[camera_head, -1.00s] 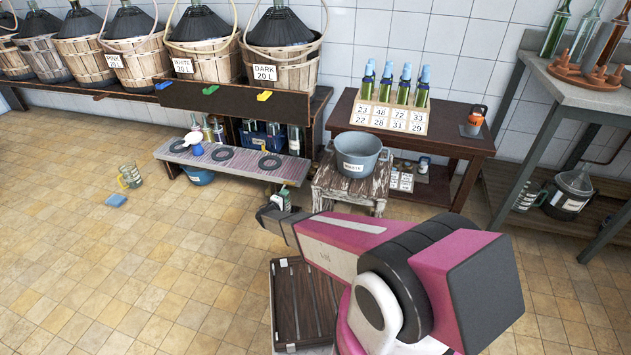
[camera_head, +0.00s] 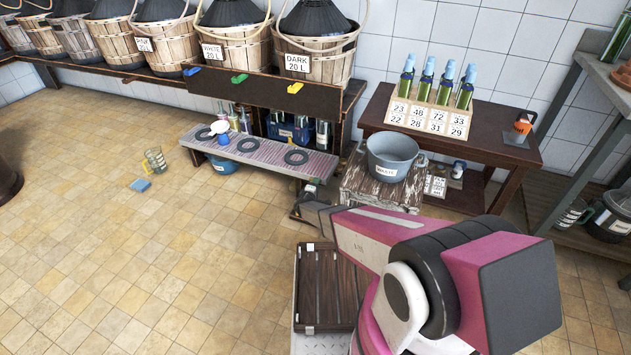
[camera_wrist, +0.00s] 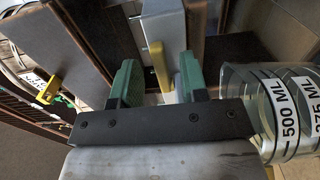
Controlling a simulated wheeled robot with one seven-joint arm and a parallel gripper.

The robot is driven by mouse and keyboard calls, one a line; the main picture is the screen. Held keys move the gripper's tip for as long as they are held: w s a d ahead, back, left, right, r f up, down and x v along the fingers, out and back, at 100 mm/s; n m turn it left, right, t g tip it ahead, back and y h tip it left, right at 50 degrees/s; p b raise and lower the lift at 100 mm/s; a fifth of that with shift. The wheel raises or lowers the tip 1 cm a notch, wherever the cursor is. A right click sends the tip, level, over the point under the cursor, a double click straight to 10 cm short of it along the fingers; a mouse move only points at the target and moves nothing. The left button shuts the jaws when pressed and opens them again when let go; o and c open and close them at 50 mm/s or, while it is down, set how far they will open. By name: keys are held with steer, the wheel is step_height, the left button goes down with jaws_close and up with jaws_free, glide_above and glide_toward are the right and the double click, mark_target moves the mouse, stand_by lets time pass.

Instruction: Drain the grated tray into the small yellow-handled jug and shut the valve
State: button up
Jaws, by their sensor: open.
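The grated tray (camera_head: 262,148) is a low striped bench with several dark rings on it, below the shelf of baskets. My gripper (camera_wrist: 158,72) has green fingertips set apart, with an upright yellow piece (camera_wrist: 160,65) visible between or behind them. I cannot tell whether that piece is the valve lever or whether a finger touches it. A clear graduated jug (camera_wrist: 268,105) marked 500 ML stands close to the right of my gripper; no handle of it shows. A small jug with a yellowish handle (camera_head: 155,160) stands on the floor at left. In the head view my arm mostly hides my gripper.
A grey waste bucket (camera_head: 391,158) stands on a worn stool right of the tray. Blue, green and yellow taps (camera_head: 295,88) jut from the shelf. A bottle table (camera_head: 450,146) stands behind.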

steer(key=shift+w+d, duration=0.25)
steer(key=shift+w, duration=0.2)
jaws_close()
steer(key=shift+s+a+m+g+h, duration=0.1)
steer(key=shift+m+g+h, duration=0.15)
steer(key=shift+m+h, duration=0.25)
steer(key=shift+s+a+m+g+h, duration=0.1)
steer(key=shift+m+g+h, duration=0.2)
steer(key=shift+h, duration=0.3)
jaws_free()
steer(key=shift+a, duration=0.1)
